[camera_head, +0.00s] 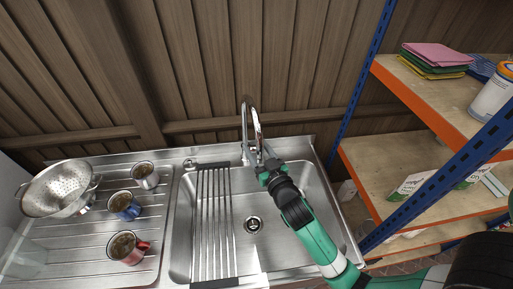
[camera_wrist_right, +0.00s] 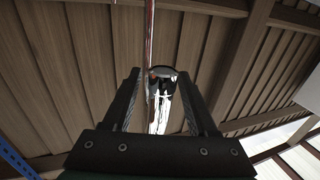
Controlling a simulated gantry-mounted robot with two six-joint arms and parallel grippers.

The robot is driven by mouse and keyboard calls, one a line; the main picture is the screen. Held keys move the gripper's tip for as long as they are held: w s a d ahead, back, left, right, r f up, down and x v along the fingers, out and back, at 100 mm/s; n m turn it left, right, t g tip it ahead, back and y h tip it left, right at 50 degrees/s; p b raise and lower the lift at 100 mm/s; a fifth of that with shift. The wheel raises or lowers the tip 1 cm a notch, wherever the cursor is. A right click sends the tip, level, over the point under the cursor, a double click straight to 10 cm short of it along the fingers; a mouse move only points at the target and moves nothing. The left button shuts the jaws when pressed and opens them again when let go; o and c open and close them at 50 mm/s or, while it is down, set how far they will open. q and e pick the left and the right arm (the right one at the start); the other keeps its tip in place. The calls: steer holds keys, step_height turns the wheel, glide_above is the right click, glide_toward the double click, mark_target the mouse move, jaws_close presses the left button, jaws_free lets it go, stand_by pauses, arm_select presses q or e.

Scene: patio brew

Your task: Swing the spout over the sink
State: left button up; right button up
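The chrome tap with its tall arched spout (camera_head: 256,128) stands at the back edge of the steel sink (camera_head: 242,258). The spout also shows in the right wrist view (camera_wrist_right: 161,88). My right gripper (camera_head: 268,168) reaches up from the lower right to the tap, over the back of the basin. In the right wrist view its two fingers (camera_wrist_right: 162,105) are apart, and the chrome part shows between their tips. I cannot tell whether a finger touches it. My left gripper is not in view.
A slatted rack (camera_head: 213,225) lies across the basin's left part, left of the drain (camera_head: 253,225). On the drainboard are a colander (camera_head: 58,188) and blue (camera_head: 124,205), red (camera_head: 127,248) and grey (camera_head: 145,175) mugs. Shelves (camera_head: 440,100) stand on the right, and a wooden wall is behind.

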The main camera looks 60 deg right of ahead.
steer(key=b+v, duration=0.1)
steer(key=v, duration=1)
steer(key=shift+s+a, duration=0.25)
steer(key=shift+r, duration=0.1)
